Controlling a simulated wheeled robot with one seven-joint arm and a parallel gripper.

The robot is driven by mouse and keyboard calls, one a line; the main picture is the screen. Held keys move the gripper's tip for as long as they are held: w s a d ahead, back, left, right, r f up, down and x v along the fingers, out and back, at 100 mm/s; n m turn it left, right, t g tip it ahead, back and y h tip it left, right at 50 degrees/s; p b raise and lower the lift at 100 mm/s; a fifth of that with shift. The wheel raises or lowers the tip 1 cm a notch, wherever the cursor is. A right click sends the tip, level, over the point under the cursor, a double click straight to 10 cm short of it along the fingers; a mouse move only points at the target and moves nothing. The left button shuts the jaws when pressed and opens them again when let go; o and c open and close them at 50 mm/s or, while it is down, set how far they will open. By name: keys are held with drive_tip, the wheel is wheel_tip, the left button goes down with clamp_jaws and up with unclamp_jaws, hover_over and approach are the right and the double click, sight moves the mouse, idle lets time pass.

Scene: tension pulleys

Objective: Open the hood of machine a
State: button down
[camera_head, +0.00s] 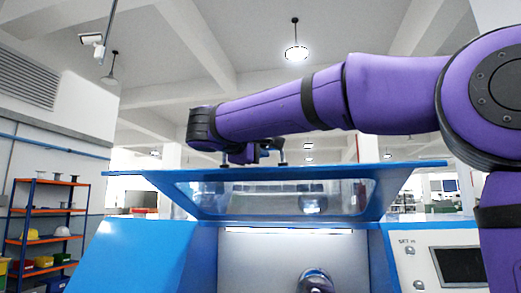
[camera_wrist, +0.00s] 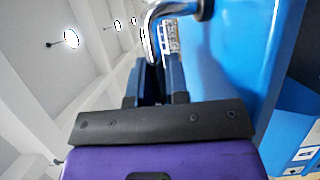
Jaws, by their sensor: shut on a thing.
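The blue hood (camera_head: 405,174) of the machine, with a clear window (camera_head: 275,198), stands raised and tilted above the machine body in the head view. Its blue panel (camera_wrist: 237,55) fills the right of the wrist view. My gripper (camera_head: 262,150) is at the hood's upper edge, partly hidden by my arm. In the wrist view, my gripper (camera_wrist: 151,72) has its dark fingers close together around one end of the curved metal handle (camera_wrist: 150,35). The gripper is shut on this handle; the exact contact is partly hidden.
The blue machine body (camera_head: 140,255) lies below the hood, with a rounded metallic part (camera_head: 316,281) inside. A control panel with a dark screen (camera_head: 460,266) is at the right. An orange shelf (camera_head: 45,225) stands far left.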

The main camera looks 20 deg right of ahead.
wheel_tip(320, 180, down, 10)
drive_tip(key=s+a, duration=0.1)
drive_tip(key=s, duration=0.1)
drive_tip(key=shift+s+a+f, duration=0.2)
drive_tip(key=shift+a+f, duration=0.05)
drive_tip(key=shift+a, duration=0.15)
drive_tip(key=c, duration=1.1)
unclamp_jaws()
drive_tip(key=shift+c, duration=0.2)
drive_tip(key=v, duration=1)
drive_tip(key=shift+a, duration=0.35)
drive_tip(key=shift+s, duration=0.15)
